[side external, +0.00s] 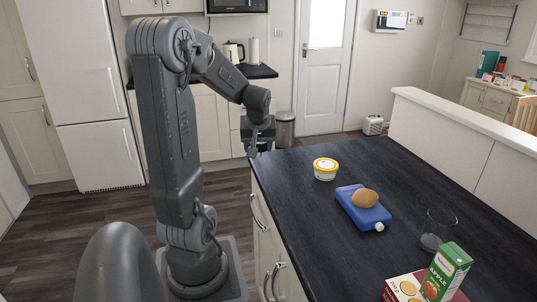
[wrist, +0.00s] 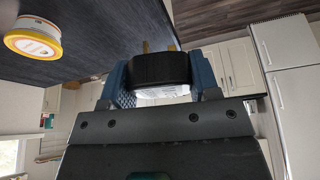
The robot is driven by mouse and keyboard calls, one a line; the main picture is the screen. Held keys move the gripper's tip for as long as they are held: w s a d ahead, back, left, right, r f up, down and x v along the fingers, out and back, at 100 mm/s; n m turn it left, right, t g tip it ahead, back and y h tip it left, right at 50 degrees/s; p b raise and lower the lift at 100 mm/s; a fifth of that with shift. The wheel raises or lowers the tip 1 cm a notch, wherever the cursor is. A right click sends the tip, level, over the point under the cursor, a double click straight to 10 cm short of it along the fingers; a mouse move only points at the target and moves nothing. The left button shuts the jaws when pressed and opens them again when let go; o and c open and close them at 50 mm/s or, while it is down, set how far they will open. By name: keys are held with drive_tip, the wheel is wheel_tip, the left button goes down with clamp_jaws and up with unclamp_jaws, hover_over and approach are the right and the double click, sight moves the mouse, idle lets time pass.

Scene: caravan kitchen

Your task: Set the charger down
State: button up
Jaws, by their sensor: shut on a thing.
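My gripper (side external: 258,143) hangs beside the left edge of the dark worktop (side external: 300,195) in the side view, near its far left corner. In the wrist view my gripper (wrist: 160,78) is shut on the charger (wrist: 160,68), a black block with a pale lower face and brass-coloured prongs pointing away from the jaws. The blue fingers grip it from both sides. In the side view the charger cannot be made out clearly between the fingers. The charger appears held clear of the worktop.
The worktop's left part is bare.

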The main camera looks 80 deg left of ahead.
drive_tip(key=n, duration=0.2)
hover_over(285, 160)
drive_tip(key=d, duration=0.2)
wheel_tip(285, 160, down, 3)
drive_tip(key=shift+g, duration=0.4)
drive_tip(key=shift+s+a+f, duration=0.1)
drive_tip(key=shift+a+f, duration=0.05)
drive_tip(key=shift+f, duration=1.8)
drive_tip(key=shift+a+f, duration=0.1)
drive_tip(key=shift+f, duration=1.85)
drive_tip(key=shift+f, duration=0.15)
drive_tip(key=o, duration=0.9)
